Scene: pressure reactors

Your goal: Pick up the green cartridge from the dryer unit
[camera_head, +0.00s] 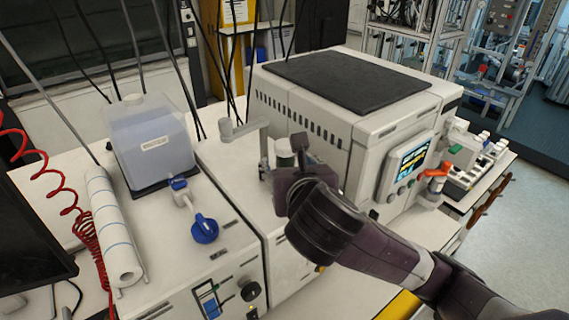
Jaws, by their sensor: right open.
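My right arm comes in from the lower right. Its gripper (293,168) is over the white middle unit, beside the large instrument's left face. My left gripper is not in view.
A large white instrument (335,120) with a screen (413,160) stands close right of my gripper. Left are a translucent tank (152,145), a blue knob (204,228), a white roll (112,230) and a red coiled hose (70,196). Black tubes hang overhead.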

